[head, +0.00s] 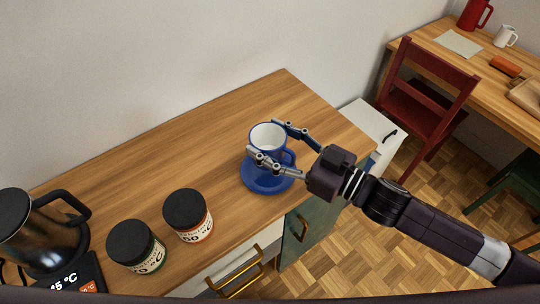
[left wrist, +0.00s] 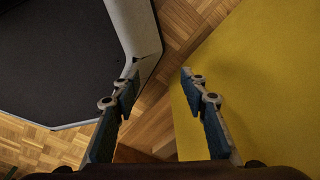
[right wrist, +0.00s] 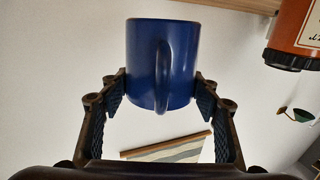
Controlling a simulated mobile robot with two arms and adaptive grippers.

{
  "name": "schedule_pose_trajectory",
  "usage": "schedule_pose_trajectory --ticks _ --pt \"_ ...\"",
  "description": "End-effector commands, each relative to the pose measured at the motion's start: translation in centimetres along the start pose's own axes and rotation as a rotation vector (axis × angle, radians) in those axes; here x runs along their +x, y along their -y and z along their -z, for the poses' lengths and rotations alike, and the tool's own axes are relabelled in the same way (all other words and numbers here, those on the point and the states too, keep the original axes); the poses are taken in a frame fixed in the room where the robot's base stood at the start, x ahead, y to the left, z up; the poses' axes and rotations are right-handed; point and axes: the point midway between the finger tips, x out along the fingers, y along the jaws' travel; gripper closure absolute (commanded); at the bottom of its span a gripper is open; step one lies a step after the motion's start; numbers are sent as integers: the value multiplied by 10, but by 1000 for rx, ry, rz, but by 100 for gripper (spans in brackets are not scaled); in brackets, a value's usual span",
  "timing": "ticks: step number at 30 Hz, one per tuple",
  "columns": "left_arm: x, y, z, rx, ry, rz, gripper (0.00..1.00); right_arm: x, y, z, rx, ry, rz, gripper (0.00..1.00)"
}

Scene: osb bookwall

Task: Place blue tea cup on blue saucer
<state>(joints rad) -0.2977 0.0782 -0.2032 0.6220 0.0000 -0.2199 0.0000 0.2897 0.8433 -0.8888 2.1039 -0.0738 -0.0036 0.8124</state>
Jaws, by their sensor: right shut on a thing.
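The blue tea cup (head: 268,137) has a white inside and stands upright over the blue saucer (head: 262,184) on the wooden counter. My right gripper (head: 270,138) is shut on the cup, with one finger on either side. In the right wrist view the cup (right wrist: 162,65) sits between the fingertips of that gripper (right wrist: 162,90), its handle facing the camera. Whether the cup's base touches the saucer cannot be told. My left gripper (left wrist: 153,75) is open and empty above the floor, away from the counter; it does not show in the head view.
Two dark-lidded jars (head: 137,246) (head: 188,215) and a black kettle (head: 42,232) stand on the counter's left part. The wooden counter (head: 285,95) is clear behind the cup. A red chair (head: 425,95) and a desk (head: 470,60) stand at the right.

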Motion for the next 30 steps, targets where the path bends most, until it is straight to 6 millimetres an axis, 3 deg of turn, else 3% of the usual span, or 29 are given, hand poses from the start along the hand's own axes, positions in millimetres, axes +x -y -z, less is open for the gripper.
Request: schedule_pose_trajectory --ticks 4,13,26,27,30 --pt "1 3 -11 -1 15 4 60 0 0 -12 -1 -3 0 74" --pt "4 4 -9 -3 13 5 60 1 0 -51 2 -3 0 74" --pt "6 3 -2 -3 1 3 60 0 0 -58 -1 -3 1 74" --pt "6 2 -1 -3 1 3 60 0 0 -59 -1 -1 0 41" --pt "6 2 -1 -4 1 2 60 0 0 -59 -1 -1 0 30"
